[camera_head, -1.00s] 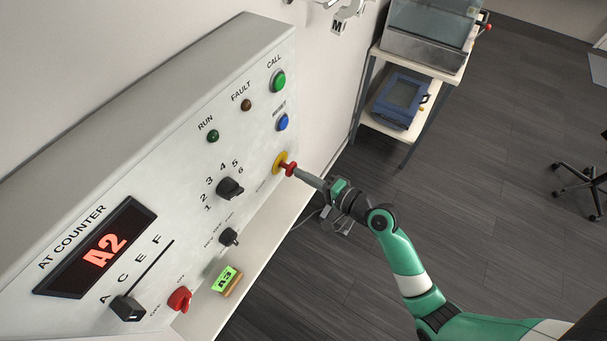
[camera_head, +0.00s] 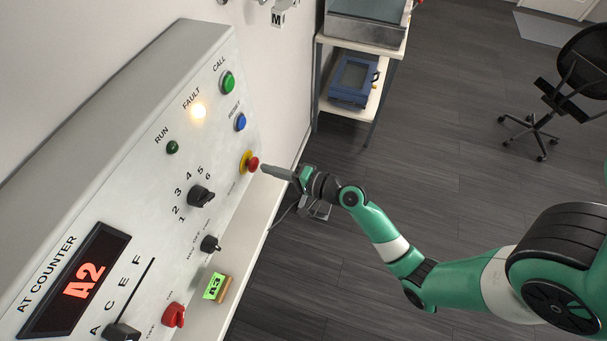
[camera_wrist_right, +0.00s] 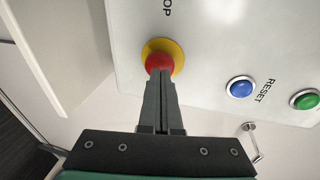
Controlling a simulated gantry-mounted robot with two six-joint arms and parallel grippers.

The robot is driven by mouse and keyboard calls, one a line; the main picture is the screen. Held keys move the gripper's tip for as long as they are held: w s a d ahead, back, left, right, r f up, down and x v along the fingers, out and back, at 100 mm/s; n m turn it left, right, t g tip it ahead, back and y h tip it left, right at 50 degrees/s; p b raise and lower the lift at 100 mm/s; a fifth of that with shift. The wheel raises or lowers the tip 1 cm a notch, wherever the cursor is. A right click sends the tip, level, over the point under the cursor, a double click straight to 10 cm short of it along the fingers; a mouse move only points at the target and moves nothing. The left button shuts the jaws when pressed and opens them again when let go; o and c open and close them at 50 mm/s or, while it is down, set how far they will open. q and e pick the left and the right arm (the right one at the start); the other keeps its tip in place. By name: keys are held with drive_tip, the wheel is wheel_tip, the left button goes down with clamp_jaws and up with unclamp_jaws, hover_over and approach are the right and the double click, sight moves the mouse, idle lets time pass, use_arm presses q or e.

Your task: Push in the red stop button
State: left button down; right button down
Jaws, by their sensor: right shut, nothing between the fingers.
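The red stop button (camera_head: 253,164) sits on a yellow collar (camera_head: 244,160) on the sloped face of the grey control panel. Its red cap sits close against the collar. My right gripper (camera_head: 264,168) is shut and empty, its fingertips pointing at the cap from the right, at or just off it; I cannot tell whether they touch. In the right wrist view the red cap (camera_wrist_right: 160,64) shows beyond the tips of the closed fingers (camera_wrist_right: 160,76), which hide its lower part. My left gripper is not in view.
The blue reset button (camera_head: 240,122) and green call button (camera_head: 228,83) are above the stop button. The amber fault lamp (camera_head: 198,111) is lit; the run lamp (camera_head: 172,147) is dark. A shelf cart (camera_head: 362,110) stands behind.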

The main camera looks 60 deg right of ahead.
drive_tip(key=v, duration=1.2)
drive_tip(key=shift+s, duration=0.2)
drive_tip(key=shift+f, duration=0.1)
